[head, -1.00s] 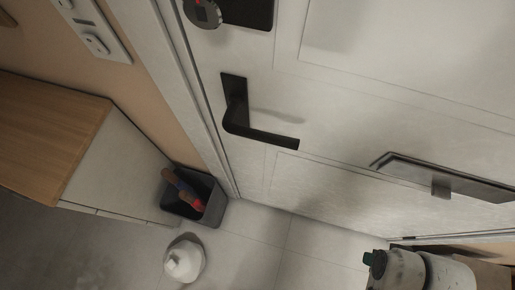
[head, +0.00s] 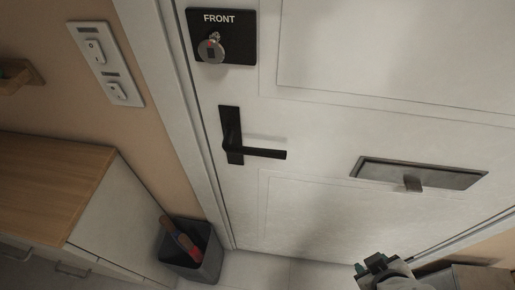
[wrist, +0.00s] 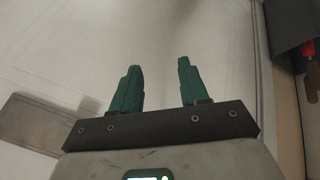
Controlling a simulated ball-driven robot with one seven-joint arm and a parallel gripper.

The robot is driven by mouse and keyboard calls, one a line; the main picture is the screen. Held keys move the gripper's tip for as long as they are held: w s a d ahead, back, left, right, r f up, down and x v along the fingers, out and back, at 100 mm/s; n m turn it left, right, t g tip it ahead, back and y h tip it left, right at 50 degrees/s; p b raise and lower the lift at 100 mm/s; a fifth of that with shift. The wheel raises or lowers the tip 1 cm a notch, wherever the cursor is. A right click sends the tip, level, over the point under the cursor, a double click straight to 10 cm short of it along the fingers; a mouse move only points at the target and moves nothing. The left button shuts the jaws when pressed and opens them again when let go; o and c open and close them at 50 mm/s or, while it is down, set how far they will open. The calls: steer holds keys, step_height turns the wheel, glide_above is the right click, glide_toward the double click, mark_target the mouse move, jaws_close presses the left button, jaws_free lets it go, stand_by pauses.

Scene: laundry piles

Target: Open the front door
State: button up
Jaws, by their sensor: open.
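The white front door (head: 330,105) fills the middle and right of the head view and stands closed in its frame. A black lever handle (head: 262,153) on a black plate is on its left side. Above it is a black plate marked FRONT (head: 238,22) with a round lock knob (head: 211,49). My gripper (head: 375,264) is low at the right, below the mail slot and apart from the handle. In the wrist view its two green fingers (wrist: 157,80) are open and empty, pointing at the pale door surface. The handle is not visible in the wrist view.
A grey mail slot (head: 420,174) is on the door's right side. A dark bin (head: 202,262) with coloured items stands left of the door. A wood-topped cabinet (head: 60,180) is further left, below a switch panel (head: 104,63). Light floor tiles (head: 265,271) show below the door.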

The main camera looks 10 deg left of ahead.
steer(key=w+a+r+n+t+y+p, duration=0.1)
steer(key=w+a+r+n+t+y, duration=0.1)
steer(key=w+a+r+n+t, duration=0.55)
steer(key=n+t+y+p, duration=0.1)
steer(key=n+y, duration=0.4)
steer(key=n, duration=0.3)
glide_toward(263, 155)
steer(key=r+x, duration=0.1)
steer(key=x, duration=0.2)
steer(key=shift+m, duration=0.25)
steer(key=x, duration=0.3)
steer(key=p+x, duration=0.1)
steer(key=x, duration=0.2)
steer(key=f+x, duration=0.1)
steer(key=x, duration=0.3)
steer(key=shift+s+p, duration=0.1)
steer(key=shift+p, duration=0.2)
jaws_close()
steer(key=shift+f, duration=0.1)
